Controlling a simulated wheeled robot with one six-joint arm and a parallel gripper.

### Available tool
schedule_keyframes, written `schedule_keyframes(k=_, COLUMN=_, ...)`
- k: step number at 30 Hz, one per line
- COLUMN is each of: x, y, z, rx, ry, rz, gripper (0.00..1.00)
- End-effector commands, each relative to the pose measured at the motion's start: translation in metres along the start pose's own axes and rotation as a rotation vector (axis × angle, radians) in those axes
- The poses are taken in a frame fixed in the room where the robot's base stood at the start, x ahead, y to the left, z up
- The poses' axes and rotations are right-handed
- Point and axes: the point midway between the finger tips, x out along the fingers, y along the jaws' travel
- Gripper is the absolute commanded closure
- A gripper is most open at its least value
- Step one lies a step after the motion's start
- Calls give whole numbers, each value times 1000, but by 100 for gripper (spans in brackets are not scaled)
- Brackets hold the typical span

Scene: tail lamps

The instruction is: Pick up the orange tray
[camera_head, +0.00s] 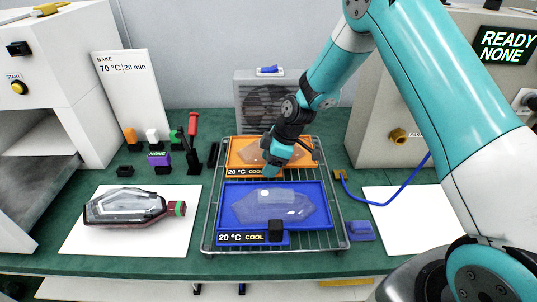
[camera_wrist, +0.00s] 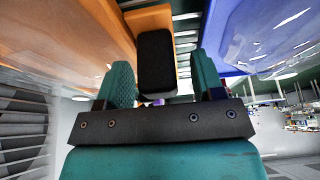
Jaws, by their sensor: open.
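The orange tray (camera_head: 243,147) lies at the back of the wire rack, holding a clear lamp part. My arm hides some of its middle and front, including its handle. My gripper (camera_head: 273,167) is low at its front edge. In the wrist view the orange tray (camera_wrist: 88,30) is at left, and its orange tab (camera_wrist: 150,20) with a black grip block (camera_wrist: 156,62) stands between the two teal fingers of my open gripper (camera_wrist: 162,72). Small gaps show on both sides of the block; contact is not clear.
The blue tray (camera_head: 315,221) sits directly in front on the same wire rack (camera_head: 342,228); it also shows close at right in the wrist view (camera_wrist: 235,28). A fan unit (camera_head: 242,95) stands behind. White mats (camera_head: 90,240) flank the rack, the left one bearing a lamp (camera_head: 125,206). A blue cable (camera_head: 385,202) lies right.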

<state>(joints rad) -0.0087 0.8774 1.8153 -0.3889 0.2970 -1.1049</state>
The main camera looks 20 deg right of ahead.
Motion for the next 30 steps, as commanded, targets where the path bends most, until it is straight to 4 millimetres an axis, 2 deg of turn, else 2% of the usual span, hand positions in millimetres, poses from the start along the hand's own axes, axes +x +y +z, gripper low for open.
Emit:
schedule_keyframes(k=6, x=1, y=0, z=0, rx=0, ry=0, rz=1, gripper=41)
schedule_keyframes(k=12, x=0, y=0, z=0, rx=0, ry=0, rz=1, gripper=87)
schedule_keyframes(k=13, x=0, y=0, z=0, rx=0, ry=0, rz=1, gripper=93)
schedule_keyframes(k=14, x=0, y=0, z=0, rx=0, ry=0, rz=1, gripper=96)
schedule_keyframes(k=23, x=-2, y=1, z=-1, rx=-1, ry=2, rz=3, gripper=96)
schedule_keyframes(k=26, x=-8, y=2, z=-4, rx=-1, ry=3, rz=5, gripper=96)
schedule_keyframes(k=30, x=-27, y=2, z=-12, rx=-3, ry=3, rz=8, gripper=96)
